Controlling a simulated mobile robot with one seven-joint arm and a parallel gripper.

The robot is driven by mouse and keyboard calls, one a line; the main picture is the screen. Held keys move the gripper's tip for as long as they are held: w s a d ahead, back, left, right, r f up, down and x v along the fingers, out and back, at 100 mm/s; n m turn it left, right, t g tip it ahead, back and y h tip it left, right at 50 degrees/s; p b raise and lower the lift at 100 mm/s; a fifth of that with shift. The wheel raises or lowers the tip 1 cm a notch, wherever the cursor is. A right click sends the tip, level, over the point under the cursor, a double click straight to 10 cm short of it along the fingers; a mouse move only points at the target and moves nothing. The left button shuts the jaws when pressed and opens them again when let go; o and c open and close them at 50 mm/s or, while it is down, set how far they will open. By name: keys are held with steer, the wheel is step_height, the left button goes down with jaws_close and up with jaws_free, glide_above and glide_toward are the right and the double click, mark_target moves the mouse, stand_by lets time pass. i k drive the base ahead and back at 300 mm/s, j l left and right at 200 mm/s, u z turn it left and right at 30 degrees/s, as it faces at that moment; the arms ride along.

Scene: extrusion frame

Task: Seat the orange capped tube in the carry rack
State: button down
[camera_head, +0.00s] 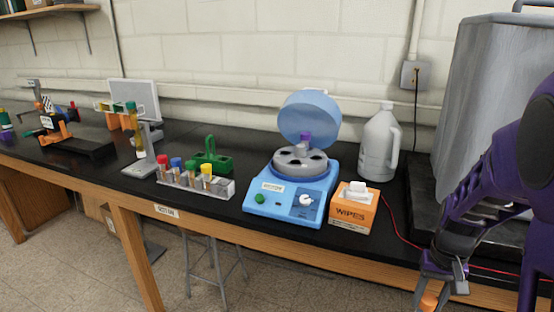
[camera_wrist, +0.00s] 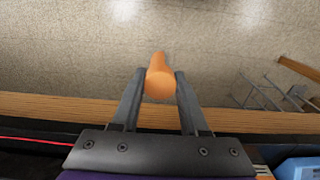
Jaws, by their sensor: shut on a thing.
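The orange capped tube (camera_wrist: 159,82) is between my gripper's two fingers in the wrist view, its orange cap facing the camera. In the camera_head view its orange end (camera_head: 430,302) shows at the bottom right, below the fingers. My gripper (camera_wrist: 160,74) is shut on it, out past the bench's front edge with floor behind. The green rack with a raised handle (camera_head: 212,160), which looks like the carry rack, stands on the black bench left of the blue centrifuge, far left of my gripper. Its front is partly hidden by capped tubes, and its slots are hard to make out.
A clear rack (camera_head: 222,188) with red, blue, green and yellow capped tubes stands before the green rack. The blue centrifuge (camera_head: 290,190) has its lid up. A wipes box (camera_head: 353,210) and a white jug (camera_head: 380,145) stand right of it. A red cable (camera_head: 395,228) crosses the bench.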

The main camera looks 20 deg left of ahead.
mark_target(223, 164)
steer(key=j, duration=0.85)
steer(key=k+j, duration=0.15)
steer(key=j, duration=1.6)
steer(key=k+j, duration=0.15)
steer(key=j, duration=0.75)
